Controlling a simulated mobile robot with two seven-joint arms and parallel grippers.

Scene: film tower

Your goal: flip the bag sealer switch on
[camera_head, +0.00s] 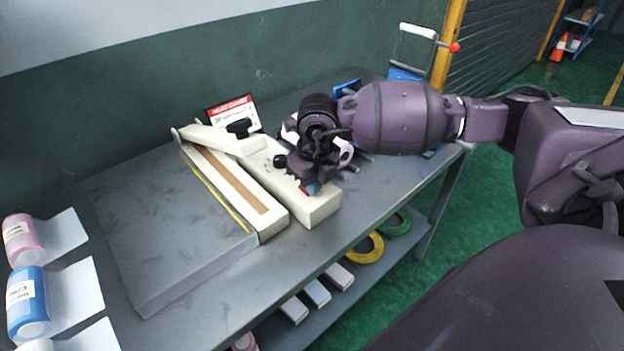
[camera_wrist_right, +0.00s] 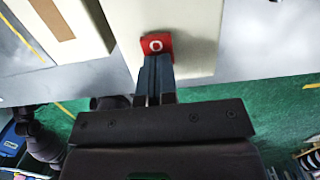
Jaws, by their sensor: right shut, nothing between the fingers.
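The bag sealer (camera_head: 268,172) is a cream machine with a brown strip and a lever arm with a black knob. It lies on the grey table. Its red switch, marked with a white circle, shows in the right wrist view (camera_wrist_right: 157,45) on the cream housing (camera_wrist_right: 190,30). My right gripper (camera_wrist_right: 157,62) is shut and empty, its fingertips at the lower edge of the red switch. I cannot tell if they touch it. In the head view my right gripper (camera_head: 311,188) is over the near right end of the sealer, and mostly hides the switch. My left gripper is not in view.
A grey flat slab (camera_head: 165,225) lies left of the sealer. A red-and-white sign (camera_head: 233,112) stands behind the sealer. Yellow (camera_head: 365,248) and green (camera_head: 396,223) rings lie on the lower shelf.

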